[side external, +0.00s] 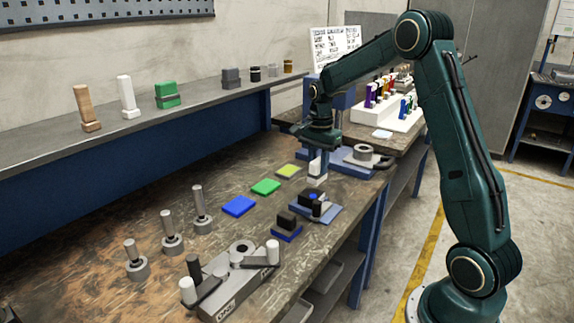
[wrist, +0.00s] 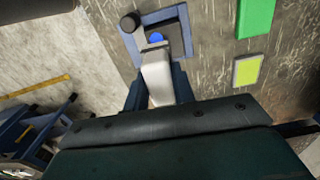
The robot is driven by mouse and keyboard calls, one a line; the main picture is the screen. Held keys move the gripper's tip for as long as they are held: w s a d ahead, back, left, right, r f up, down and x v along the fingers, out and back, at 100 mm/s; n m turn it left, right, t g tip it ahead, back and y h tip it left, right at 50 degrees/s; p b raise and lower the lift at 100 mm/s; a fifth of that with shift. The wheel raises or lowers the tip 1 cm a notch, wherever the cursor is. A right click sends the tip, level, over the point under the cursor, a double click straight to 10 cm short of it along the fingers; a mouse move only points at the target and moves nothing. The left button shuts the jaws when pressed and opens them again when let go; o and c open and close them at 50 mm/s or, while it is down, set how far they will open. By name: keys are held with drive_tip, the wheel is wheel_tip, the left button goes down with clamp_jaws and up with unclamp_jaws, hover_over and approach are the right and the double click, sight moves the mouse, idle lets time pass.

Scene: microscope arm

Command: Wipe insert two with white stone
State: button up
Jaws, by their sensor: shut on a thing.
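My gripper (side external: 317,155) points down over the bench and is shut on a white stone (side external: 317,179). The white stone (wrist: 157,75) also shows between the fingers in the wrist view. Just past its end is a blue fixture plate (wrist: 178,12) bearing a dark insert with a blue spot (wrist: 155,38); a black knob (wrist: 129,22) stands at its corner. In the side view this fixture (side external: 330,214) lies just in front of and below the stone. Whether the stone touches it, I cannot tell. No label shows which insert is number two.
Blue (side external: 238,206), green (side external: 265,187) and yellow-green (side external: 288,170) pads lie left of my gripper. A dark block on a blue plate (side external: 287,236) is nearer the camera. A grey clamp fixture (side external: 362,154) stands behind. Another white piece (side external: 127,104) stands on the shelf.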

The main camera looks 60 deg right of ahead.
sight(310, 182)
wheel_tip(310, 182, down, 3)
drive_tip(key=shift+f, duration=0.15)
drive_tip(key=shift+a+f, duration=0.45)
drive_tip(key=shift+f, duration=0.15)
drive_tip(key=shift+c, duration=0.4)
drive_tip(key=shift+a, duration=1.5)
drive_tip(key=shift+d, duration=2)
drive_tip(key=shift+r, duration=4.05)
